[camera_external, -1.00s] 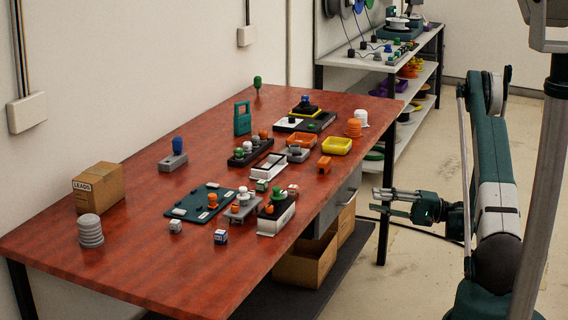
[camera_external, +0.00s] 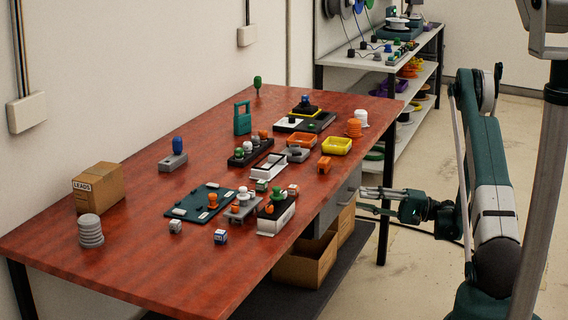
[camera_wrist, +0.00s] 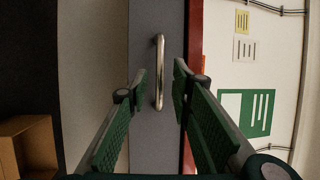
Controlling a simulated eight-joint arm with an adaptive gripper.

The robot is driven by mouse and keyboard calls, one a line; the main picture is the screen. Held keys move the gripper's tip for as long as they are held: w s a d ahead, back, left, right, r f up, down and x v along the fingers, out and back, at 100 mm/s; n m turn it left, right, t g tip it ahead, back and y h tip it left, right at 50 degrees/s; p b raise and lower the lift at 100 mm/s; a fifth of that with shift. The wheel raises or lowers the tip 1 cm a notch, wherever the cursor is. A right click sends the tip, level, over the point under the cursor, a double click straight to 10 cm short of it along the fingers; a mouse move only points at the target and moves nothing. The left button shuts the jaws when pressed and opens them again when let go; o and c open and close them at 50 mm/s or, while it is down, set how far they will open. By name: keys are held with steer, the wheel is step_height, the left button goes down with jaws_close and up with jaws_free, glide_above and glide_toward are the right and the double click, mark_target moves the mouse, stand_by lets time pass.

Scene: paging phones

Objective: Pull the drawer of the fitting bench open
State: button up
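The fitting bench (camera_external: 120,262) has a red-brown top, with a grey drawer (camera_external: 328,216) under its right-hand edge. In the wrist view the grey drawer front (camera_wrist: 150,152) carries an upright-looking silver bar handle (camera_wrist: 159,72). My gripper (camera_external: 362,201) is beside the drawer front in the external view, at about drawer height. In the wrist view my gripper (camera_wrist: 158,80) is open, its two green-padded fingers on either side of the handle's lower part. I cannot tell whether either finger touches the handle. The drawer looks closed.
Open cardboard boxes (camera_external: 300,270) sit under the bench, below the drawer. A black bench leg (camera_external: 383,236) stands close to my gripper. Small parts and trays, such as a yellow tray (camera_external: 337,146), cover the bench top. The floor (camera_external: 415,262) to the right is mostly clear.

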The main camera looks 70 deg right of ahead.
steer(key=shift+x, duration=1.6)
jaws_close()
